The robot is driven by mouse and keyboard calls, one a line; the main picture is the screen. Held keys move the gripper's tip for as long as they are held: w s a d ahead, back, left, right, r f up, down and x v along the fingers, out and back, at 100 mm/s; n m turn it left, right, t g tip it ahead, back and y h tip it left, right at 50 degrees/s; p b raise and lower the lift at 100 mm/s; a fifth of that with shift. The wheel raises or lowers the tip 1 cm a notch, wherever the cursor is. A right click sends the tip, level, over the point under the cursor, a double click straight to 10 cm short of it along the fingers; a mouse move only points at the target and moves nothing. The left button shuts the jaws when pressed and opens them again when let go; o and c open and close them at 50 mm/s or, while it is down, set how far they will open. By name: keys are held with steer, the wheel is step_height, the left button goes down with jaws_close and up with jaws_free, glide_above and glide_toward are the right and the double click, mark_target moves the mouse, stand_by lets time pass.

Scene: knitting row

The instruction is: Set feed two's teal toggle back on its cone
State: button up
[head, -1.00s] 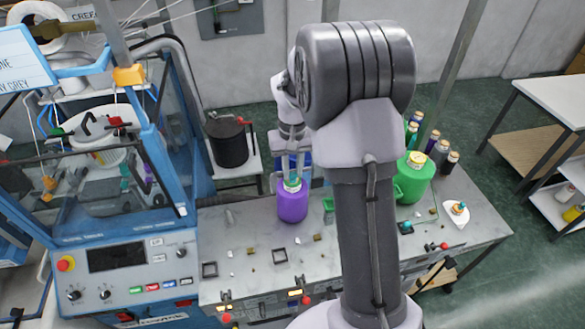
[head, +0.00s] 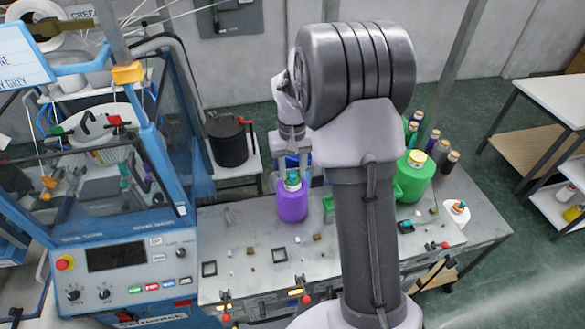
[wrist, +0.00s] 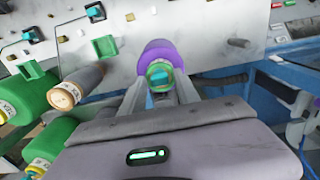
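The purple cone (head: 292,204) stands upright on the grey bench in the head view, left of my arm. The teal toggle (head: 293,178) sits at its top, inside a pale green ring. In the wrist view the toggle (wrist: 159,78) shows between my fingers, with the purple cone (wrist: 152,50) beyond it. My gripper (wrist: 162,88) is open, one finger on each side of the toggle with visible gaps. In the head view my gripper (head: 290,160) is just behind and above the cone top. Whether the toggle is fully seated cannot be told.
A large green cone (head: 414,180) stands right of my arm, with several small spools behind it. A white piece with a teal-topped part (head: 460,207) lies at the bench's right. A blue-framed machine (head: 110,230) stands left. Small square sockets (head: 209,268) dot the bench.

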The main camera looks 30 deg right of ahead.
steer(key=shift+o, duration=0.5)
steer(key=shift+r, duration=0.15)
steer(key=shift+w+r, duration=0.1)
steer(key=shift+r, duration=0.25)
step_height(320, 180, up, 17)
steer(key=shift+f, duration=0.2)
